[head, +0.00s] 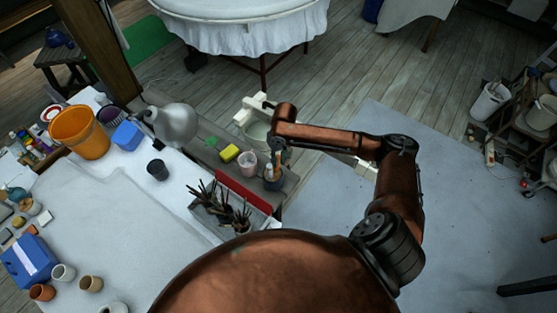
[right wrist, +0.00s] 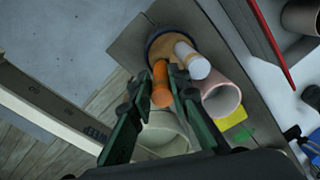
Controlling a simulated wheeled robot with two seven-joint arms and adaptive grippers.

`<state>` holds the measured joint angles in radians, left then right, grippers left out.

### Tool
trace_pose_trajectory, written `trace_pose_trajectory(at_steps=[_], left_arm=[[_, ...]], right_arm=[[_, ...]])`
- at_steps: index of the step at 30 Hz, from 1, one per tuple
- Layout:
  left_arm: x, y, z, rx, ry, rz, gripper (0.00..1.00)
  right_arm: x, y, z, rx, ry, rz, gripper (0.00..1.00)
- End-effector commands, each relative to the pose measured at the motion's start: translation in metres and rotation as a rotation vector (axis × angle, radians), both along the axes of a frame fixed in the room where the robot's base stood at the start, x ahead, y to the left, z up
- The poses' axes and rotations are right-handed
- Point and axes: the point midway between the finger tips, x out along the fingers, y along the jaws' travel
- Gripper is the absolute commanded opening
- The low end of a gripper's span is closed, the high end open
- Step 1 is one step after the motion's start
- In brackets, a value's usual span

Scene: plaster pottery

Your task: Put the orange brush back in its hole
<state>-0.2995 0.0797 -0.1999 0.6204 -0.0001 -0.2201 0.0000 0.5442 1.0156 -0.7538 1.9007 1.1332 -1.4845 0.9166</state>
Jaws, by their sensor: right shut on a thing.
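My right gripper (right wrist: 160,88) is shut on the orange brush (right wrist: 160,82), seen between its two dark green fingers in the right wrist view. The brush lies over or at the edge of a round holder (right wrist: 165,42) with a tan top and dark blue rim. A white cylinder (right wrist: 192,60) stands on that top beside the brush. I cannot tell whether the brush's far end is inside a hole. In the head view the holder (head: 272,183) sits on the grey bench, below my right gripper (head: 279,158). My left gripper is not in view.
A pink cup (head: 248,163) and a yellow sponge (head: 229,153) stand left of the holder. A pale bucket (head: 256,131) is behind. A red panel (head: 243,190) and a box of dark brushes (head: 220,214) are in front. Open floor lies to the right.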

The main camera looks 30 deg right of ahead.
Motion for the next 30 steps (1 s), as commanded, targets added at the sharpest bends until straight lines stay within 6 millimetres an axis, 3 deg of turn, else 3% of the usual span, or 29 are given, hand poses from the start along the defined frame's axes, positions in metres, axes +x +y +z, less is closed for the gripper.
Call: trace_pose_trajectory(at_steps=[5,6,14,23,30], left_arm=[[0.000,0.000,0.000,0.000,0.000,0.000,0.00],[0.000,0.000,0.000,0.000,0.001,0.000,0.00],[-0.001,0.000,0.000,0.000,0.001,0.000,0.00],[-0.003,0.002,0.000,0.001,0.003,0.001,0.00],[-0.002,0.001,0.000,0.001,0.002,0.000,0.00]], right_arm=[[0.000,0.000,-0.003,0.000,0.000,0.000,0.00],[0.000,0.000,-0.003,0.000,0.000,0.000,0.19],[0.000,0.000,-0.002,0.000,0.000,0.000,0.37],[0.000,0.000,0.000,0.000,0.000,0.000,0.37],[0.000,-0.003,0.034,0.001,-0.003,0.002,0.37]])
